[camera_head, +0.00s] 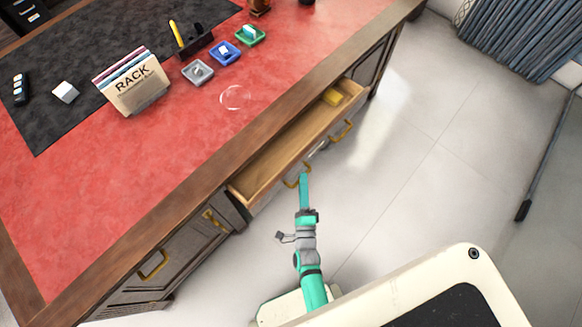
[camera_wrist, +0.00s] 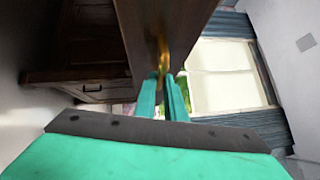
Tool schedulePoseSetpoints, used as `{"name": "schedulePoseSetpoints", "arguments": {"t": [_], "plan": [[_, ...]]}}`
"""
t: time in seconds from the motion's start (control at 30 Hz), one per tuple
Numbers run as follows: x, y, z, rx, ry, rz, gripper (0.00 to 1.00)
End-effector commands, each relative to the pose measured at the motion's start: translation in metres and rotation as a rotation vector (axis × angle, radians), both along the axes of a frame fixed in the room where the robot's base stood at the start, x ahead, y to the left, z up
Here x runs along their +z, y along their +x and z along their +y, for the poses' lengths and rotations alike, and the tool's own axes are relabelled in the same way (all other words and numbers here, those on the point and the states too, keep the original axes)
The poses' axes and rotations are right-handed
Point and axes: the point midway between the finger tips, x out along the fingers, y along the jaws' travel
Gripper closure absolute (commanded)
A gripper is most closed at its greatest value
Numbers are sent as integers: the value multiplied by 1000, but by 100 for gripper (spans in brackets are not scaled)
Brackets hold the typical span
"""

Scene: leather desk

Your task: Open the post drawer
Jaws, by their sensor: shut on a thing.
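The post drawer (camera_head: 262,165) is a long wooden drawer in the front of the desk, and it stands pulled out, its inside showing. A yellow thing (camera_head: 332,97) lies inside at its far right end. The drawer front has two brass handles; the right handle (camera_head: 342,131) is free. My gripper (camera_head: 303,178) is at the left handle (camera_head: 297,179). In the wrist view, the teal fingers of my gripper (camera_wrist: 164,98) are shut on the brass handle (camera_wrist: 163,60), against the dark drawer front (camera_wrist: 140,25).
The desk top (camera_head: 200,130) carries a letter rack (camera_head: 133,85), small coloured trays (camera_head: 224,53) and a white cube (camera_head: 65,91). Another brass handle (camera_head: 153,264) is on the desk front at left. The pale floor (camera_head: 420,170) right of the drawer is clear.

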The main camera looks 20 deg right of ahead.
Motion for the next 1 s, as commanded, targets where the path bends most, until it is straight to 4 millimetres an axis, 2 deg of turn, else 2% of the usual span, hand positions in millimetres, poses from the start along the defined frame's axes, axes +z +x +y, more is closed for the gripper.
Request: {"name": "schedulePoseSetpoints", "arguments": {"t": [0.03, 0.2, 0.5, 0.7, 1.0], "plan": [[-1, -12, -1, 9, -2, 4, 100], [0, -46, -16, 14, -2, 2, 100], [0, -84, -33, 14, -1, 0, 100], [0, -93, -38, 12, -2, -2, 100], [1, -95, -39, 10, -1, -3, 100]]}}
